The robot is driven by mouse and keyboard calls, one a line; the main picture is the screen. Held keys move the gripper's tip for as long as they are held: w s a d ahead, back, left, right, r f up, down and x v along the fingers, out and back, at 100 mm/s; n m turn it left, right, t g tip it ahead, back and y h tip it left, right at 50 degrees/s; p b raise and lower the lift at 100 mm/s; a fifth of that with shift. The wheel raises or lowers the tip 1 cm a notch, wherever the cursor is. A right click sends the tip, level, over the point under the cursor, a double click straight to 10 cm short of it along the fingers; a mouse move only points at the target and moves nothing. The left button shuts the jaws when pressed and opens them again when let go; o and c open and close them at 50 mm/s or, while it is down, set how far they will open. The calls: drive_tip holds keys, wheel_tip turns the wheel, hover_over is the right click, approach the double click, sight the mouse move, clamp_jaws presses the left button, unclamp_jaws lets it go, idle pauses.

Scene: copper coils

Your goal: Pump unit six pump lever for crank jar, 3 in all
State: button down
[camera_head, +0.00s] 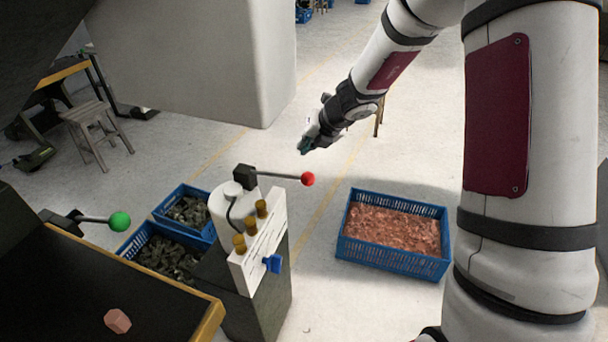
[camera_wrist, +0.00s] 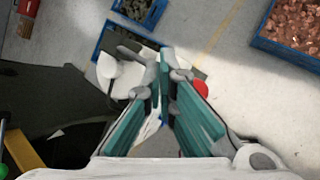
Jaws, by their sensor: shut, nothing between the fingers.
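The pump unit (camera_head: 262,245) is a dark pedestal with a white panel, several brass knobs and a blue piece on its front. A lever with a red ball (camera_head: 307,179) sticks out level to the right from a black block (camera_head: 244,177) at its top. My gripper (camera_head: 305,148) is shut and empty, apart from the lever, and shows above the red ball in the head view. In the wrist view my fingers (camera_wrist: 166,62) are together over the unit, and the red ball (camera_wrist: 202,89) shows partly hidden beside the right finger. I cannot make out a crank jar.
A second lever with a green ball (camera_head: 120,222) is at the left, by a dark tray (camera_head: 70,290) with a yellow edge and a pinkish lump (camera_head: 117,321). Blue crates of dark scrap (camera_head: 165,254) stand behind the unit. A blue crate (camera_head: 392,262) of copper pieces stands right.

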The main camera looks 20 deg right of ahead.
drive_tip(key=shift+d+f+b, duration=0.2)
drive_tip(key=shift+f+b, duration=1.45)
drive_tip(key=shift+b, duration=0.45)
drive_tip(key=shift+s+d+f+b, duration=0.1)
drive_tip(key=shift+s+f+b, duration=0.1)
drive_tip(key=shift+f+b, duration=0.6)
drive_tip(key=shift+r, duration=0.1)
drive_tip(key=shift+f+b, duration=0.45)
drive_tip(key=shift+b, duration=0.1)
